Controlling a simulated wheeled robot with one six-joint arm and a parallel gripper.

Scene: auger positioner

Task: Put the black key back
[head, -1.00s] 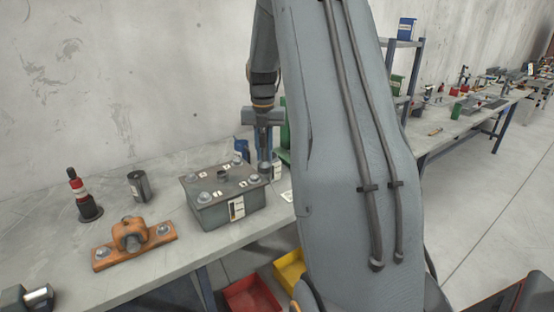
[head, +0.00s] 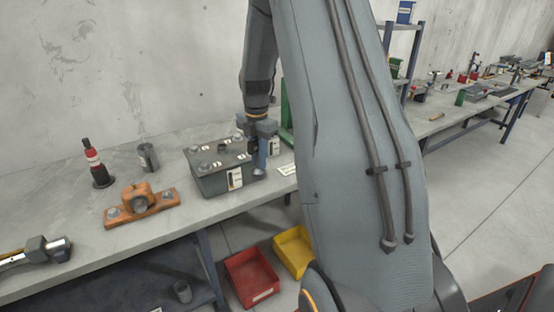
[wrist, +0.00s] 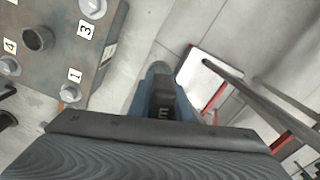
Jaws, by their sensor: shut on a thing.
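My gripper (head: 259,160) points down by the right front corner of a grey-green box with numbered posts. Between its bluish fingers the wrist view shows a dark block with a pale marking, which looks like the black key (wrist: 163,97). A grey rounded end sticks out past the fingers. The gripper is shut on it. The box (head: 213,183) stands on the bench; its top, with bolts and a short central tube, fills the upper left of the wrist view (wrist: 65,55). I cannot tell whether the key touches anything. My arm hides the bench to the right.
An orange clamp block (head: 158,205), a red and black bottle-like tool (head: 97,165) and a dark cylinder (head: 148,157) stand left of the box. A green upright part (head: 286,128) is behind the gripper. Red (head: 251,291) and yellow (head: 296,250) bins sit below the bench edge.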

